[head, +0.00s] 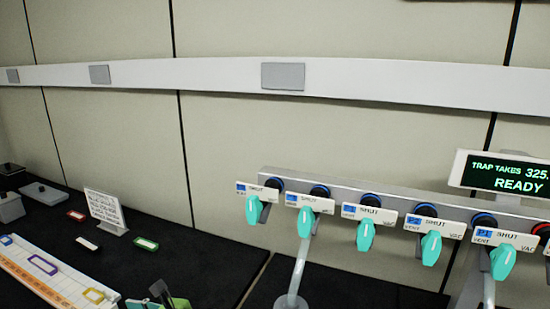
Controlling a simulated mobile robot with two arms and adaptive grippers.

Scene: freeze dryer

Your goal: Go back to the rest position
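Neither of my grippers can be made out in the head view. The freeze dryer manifold (330,195) is a pale horizontal bar on the right, with a row of teal valve handles (365,235) hanging from it. Each valve has a white label plate (369,214) reading SHUT and VAC. A display (505,174) above the bar reads TRAP TAKES 325 and READY in green; its right end is cut off. A small dark and green object (170,296) is cut off at the bottom edge, and I cannot tell what it is.
A dark bench (190,255) holds a white sign (105,210), small coloured-edged tags (145,243), a long white rack (50,275) and grey blocks (43,193) at left. A metal post (297,265) stands under the manifold. A white rail (220,75) crosses the panelled wall.

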